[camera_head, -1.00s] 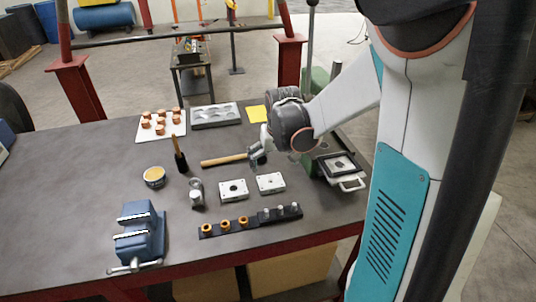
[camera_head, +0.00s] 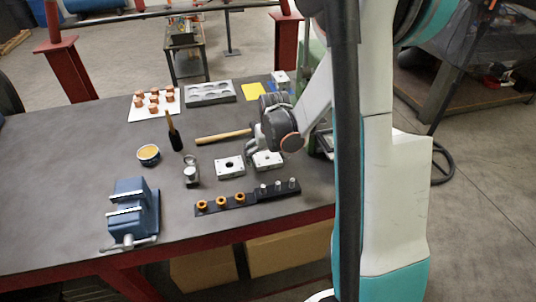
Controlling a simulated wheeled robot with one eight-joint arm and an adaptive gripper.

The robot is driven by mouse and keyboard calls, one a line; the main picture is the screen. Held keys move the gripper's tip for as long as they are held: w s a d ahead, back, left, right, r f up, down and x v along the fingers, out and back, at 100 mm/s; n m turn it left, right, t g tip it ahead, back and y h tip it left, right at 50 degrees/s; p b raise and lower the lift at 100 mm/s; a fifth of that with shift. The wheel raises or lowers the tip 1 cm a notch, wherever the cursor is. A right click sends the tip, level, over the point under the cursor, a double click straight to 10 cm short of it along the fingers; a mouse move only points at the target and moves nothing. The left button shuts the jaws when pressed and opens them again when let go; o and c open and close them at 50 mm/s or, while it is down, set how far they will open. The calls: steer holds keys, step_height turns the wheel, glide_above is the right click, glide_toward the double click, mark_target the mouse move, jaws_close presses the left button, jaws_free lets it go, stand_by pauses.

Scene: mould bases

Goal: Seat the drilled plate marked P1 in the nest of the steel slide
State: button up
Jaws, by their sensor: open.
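Two pale drilled plates lie on the dark bench. The left plate (camera_head: 230,167) shows a dark central hole. The right plate (camera_head: 270,160) is partly covered by my gripper. I cannot read a P1 mark on either. My open gripper (camera_head: 252,157) points down by the left edge of the right plate; I cannot tell whether it touches it. The steel slide and its nest are mostly or wholly hidden behind my arm on the right.
A black strip (camera_head: 238,200) with orange rings and metal pins lies in front of the plates. A grey tray (camera_head: 209,93) lies behind.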

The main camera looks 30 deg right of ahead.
steer(key=c, duration=1.4)
steer(key=shift+r, duration=0.15)
steer(key=shift+r+p, duration=0.65)
steer(key=shift+r, duration=0.25)
